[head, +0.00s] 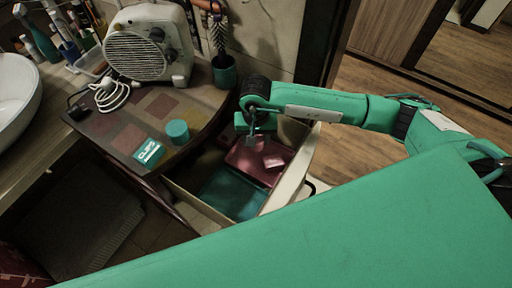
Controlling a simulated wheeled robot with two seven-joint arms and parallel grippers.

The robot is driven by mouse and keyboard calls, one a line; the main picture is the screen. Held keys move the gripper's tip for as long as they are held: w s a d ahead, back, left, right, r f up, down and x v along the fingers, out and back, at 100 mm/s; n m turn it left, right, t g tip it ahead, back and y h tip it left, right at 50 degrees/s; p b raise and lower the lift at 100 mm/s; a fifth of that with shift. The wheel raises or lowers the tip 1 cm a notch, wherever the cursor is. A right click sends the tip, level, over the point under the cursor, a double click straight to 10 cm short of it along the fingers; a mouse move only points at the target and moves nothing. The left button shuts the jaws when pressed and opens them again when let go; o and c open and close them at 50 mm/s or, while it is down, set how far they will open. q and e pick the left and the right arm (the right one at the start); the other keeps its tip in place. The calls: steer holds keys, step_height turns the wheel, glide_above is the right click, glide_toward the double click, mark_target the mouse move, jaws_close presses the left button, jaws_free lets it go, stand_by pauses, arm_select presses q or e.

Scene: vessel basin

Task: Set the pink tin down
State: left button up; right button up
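An open drawer (290,190) under the wooden cabinet top holds a maroon tray (245,160) and a teal tray (232,195). A small pink item (274,161), likely the pink tin, shows over the maroon tray. Whether it rests on the tray or is just above it is unclear. My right gripper (255,138) points down over the drawer, just up and left of the pink item. Its fingers are too small and dark to show whether they are open or shut. My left gripper is out of view.
A white basin (16,95) is at far left. The drawer walls rise around the trays.

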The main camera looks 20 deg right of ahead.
step_height(320, 180, down, 7)
steer(key=shift+r+p, duration=0.1)
steer(key=shift+p, duration=0.45)
steer(key=shift+f, duration=0.25)
steer(key=o, duration=1)
steer(key=shift+c, duration=0.2)
steer(key=shift+r, duration=0.1)
